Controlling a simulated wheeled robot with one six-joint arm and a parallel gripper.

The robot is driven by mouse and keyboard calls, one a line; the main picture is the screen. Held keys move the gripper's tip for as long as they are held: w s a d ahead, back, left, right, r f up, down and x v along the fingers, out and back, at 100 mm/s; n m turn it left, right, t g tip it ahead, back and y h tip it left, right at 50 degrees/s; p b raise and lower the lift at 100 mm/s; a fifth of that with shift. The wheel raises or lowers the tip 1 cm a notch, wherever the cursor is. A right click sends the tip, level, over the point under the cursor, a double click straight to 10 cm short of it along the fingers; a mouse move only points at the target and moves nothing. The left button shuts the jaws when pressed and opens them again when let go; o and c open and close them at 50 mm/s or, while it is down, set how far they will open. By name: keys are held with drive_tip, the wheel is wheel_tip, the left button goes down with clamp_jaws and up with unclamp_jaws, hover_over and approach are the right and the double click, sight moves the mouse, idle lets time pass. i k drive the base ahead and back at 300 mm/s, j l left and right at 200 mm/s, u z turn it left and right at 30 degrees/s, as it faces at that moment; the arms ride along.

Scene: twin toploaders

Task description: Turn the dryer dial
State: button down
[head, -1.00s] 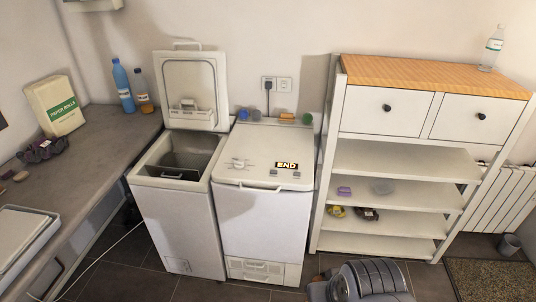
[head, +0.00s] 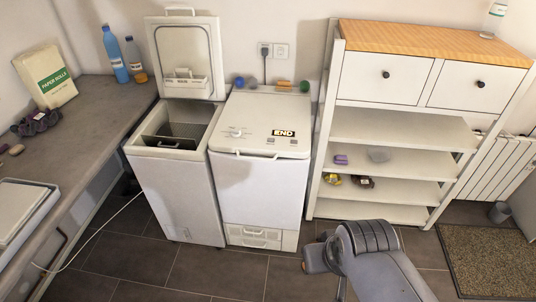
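The dryer (head: 262,190) is the white toploader on the right of the pair, with its lid shut. Its top panel carries a small pale dial (head: 237,133) at the left and a black display (head: 283,133) reading END at the right. My arm shows at the lower right, in front of the shelf unit and well away from the dial. No gripper fingers can be made out.
The washer (head: 178,195) stands left of the dryer with its lid (head: 186,58) raised. A grey counter (head: 85,125) runs along the left. A white shelf unit (head: 385,190) stands to the right. Dark floor tiles (head: 210,275) in front are clear.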

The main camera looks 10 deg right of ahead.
sight(236, 132)
drive_tip(key=i+j+z, duration=0.2)
drive_tip(key=i+j, duration=0.25)
drive_tip(key=i, duration=0.3)
drive_tip(key=i+j+z, duration=0.25)
drive_tip(key=i+j, duration=0.3)
drive_tip(key=i, duration=0.2)
